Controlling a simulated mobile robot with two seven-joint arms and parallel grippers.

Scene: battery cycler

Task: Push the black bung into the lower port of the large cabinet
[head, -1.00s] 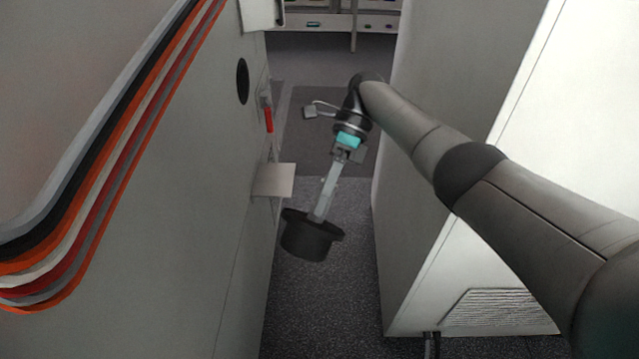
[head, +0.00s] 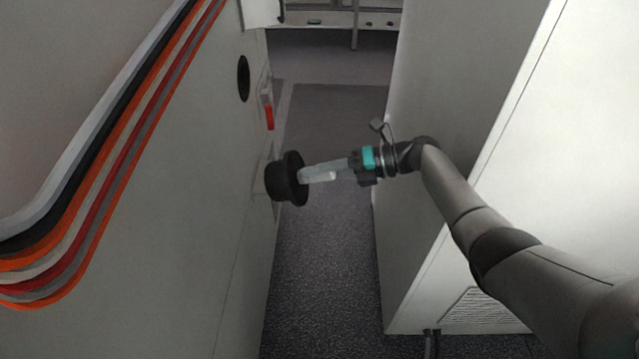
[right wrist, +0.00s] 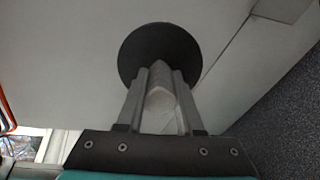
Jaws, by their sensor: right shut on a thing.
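The black bung (head: 285,178) is a round plug with a wider flange. My right gripper (head: 312,175) is shut on it from the right, and its narrow end points left at the striped cabinet (head: 195,200). In the right wrist view the bung (right wrist: 150,42) shows as a dark disc beyond the fingers (right wrist: 158,80), against a pale panel. It looks close to the cabinet side; I cannot tell whether it touches. One dark round port (head: 243,79) shows higher and farther along that side. No lower port is visible; the bung may hide it. My left gripper is not in view.
A second white cabinet (head: 430,130) bounds the aisle on the right. The dark floor (head: 325,290) between them is clear.

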